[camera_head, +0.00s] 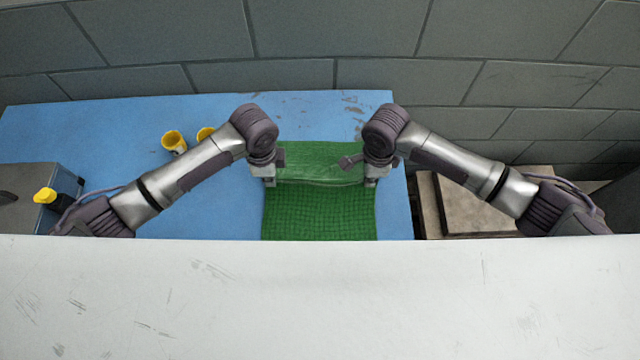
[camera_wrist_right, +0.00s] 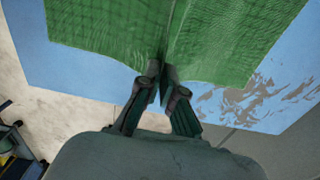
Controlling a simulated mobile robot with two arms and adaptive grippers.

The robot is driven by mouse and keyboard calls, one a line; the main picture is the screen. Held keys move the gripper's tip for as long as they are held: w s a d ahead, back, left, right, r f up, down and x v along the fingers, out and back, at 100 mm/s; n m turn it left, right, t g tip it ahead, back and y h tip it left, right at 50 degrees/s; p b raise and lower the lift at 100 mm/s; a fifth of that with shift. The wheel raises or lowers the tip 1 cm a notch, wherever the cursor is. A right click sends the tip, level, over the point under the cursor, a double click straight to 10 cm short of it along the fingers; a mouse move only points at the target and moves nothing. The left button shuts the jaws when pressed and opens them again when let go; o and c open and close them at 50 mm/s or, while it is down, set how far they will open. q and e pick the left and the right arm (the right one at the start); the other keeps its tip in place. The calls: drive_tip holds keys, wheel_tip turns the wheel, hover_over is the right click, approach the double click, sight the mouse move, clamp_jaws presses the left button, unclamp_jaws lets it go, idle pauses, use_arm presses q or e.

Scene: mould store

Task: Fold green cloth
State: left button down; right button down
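The green cloth (camera_head: 319,212) lies on the blue table (camera_head: 200,218). A band of it is raised between my two grippers, with a ridge running across from left to right. My left gripper (camera_head: 270,182) is at the left end of the ridge and appears shut on the cloth's left edge; its fingertips are small here. My right gripper (camera_head: 370,182) is at the right end. In the right wrist view its fingers (camera_wrist_right: 162,86) are close together on the edge of the cloth (camera_wrist_right: 105,25), which hangs on both sides of them.
Two yellow cups (camera_head: 174,141) stand on the table left of the cloth, near my left arm. A white surface (camera_head: 320,300) hides the near side. A grey block wall (camera_head: 300,30) stands behind.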

drive_tip(key=shift+r, duration=0.1)
